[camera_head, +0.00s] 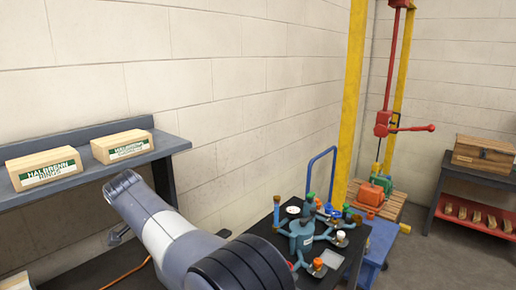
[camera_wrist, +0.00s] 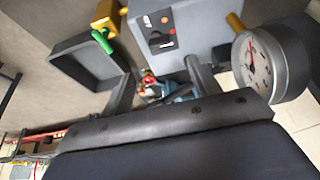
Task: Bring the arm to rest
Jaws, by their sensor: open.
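My arm (camera_head: 180,240) reaches from the bottom edge up and left in the head view, toward the grey shelf. In the wrist view my gripper (camera_wrist: 160,70) shows as two grey fingers standing apart above a dark body. It is open, and nothing is held between the fingers. In the head view the gripper is mostly hidden behind the arm.
A grey shelf (camera_head: 88,176) at left bears two labelled boxes, one nearer (camera_head: 45,168) and one farther (camera_head: 121,147). The wrist view shows a grey control box (camera_wrist: 175,35), a dial gauge (camera_wrist: 260,62) and a grey tray (camera_wrist: 85,65).

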